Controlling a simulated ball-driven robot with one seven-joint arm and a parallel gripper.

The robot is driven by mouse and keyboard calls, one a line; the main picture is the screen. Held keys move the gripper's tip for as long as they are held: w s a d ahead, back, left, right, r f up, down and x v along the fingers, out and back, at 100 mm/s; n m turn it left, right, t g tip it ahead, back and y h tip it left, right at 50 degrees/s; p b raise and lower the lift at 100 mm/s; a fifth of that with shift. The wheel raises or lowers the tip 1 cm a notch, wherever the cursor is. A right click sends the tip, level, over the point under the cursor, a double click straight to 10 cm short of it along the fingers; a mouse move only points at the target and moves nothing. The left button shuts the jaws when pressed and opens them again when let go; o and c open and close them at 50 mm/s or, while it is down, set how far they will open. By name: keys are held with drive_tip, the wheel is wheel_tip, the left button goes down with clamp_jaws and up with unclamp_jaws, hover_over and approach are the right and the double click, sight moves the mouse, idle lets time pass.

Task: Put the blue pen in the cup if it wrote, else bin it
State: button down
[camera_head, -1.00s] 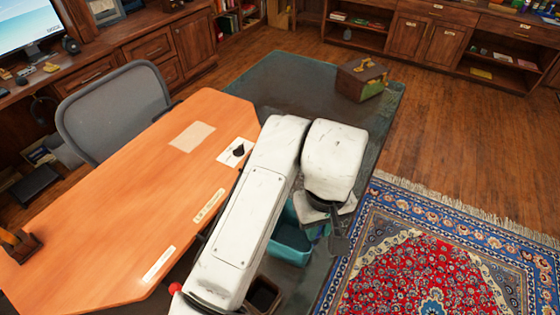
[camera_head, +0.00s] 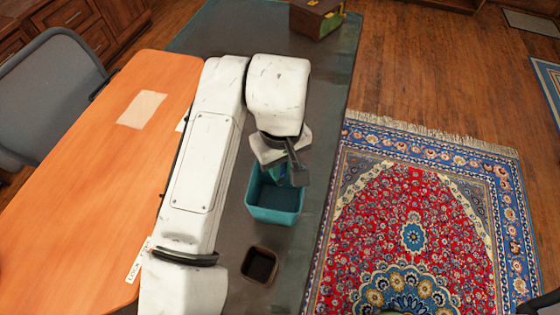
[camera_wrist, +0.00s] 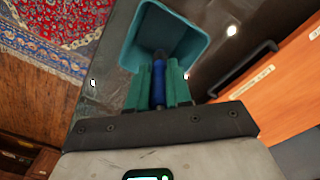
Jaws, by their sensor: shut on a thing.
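The blue pen (camera_wrist: 158,88) is held between the green fingers of my gripper (camera_wrist: 158,78) in the wrist view. Its dark end points toward the open mouth of a teal bin (camera_wrist: 190,38). In the head view my gripper (camera_head: 284,174) is over the far part of this teal bin (camera_head: 275,216), which stands on the dark mat. Whether the pen's tip is inside the rim I cannot tell. A dark brown square open container (camera_head: 247,268), perhaps the cup, stands nearer on the mat. No pen mark is clear.
The orange desk (camera_head: 80,190) with a beige sheet (camera_head: 142,108) lies left of my arm. A brown box (camera_head: 316,18) sits at the mat's far end. A patterned red and blue rug (camera_head: 410,215) lies to the right. The mat (camera_head: 325,130) is clear beyond the bin.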

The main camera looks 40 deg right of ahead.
drive_tip(key=shift+f+b, duration=1.5)
drive_tip(key=shift+f, duration=1.05)
drive_tip(key=c, duration=1)
unclamp_jaws()
drive_tip(key=shift+o, duration=0.2)
wheel_tip(320, 180, up, 11)
drive_tip(key=shift+f, duration=0.1)
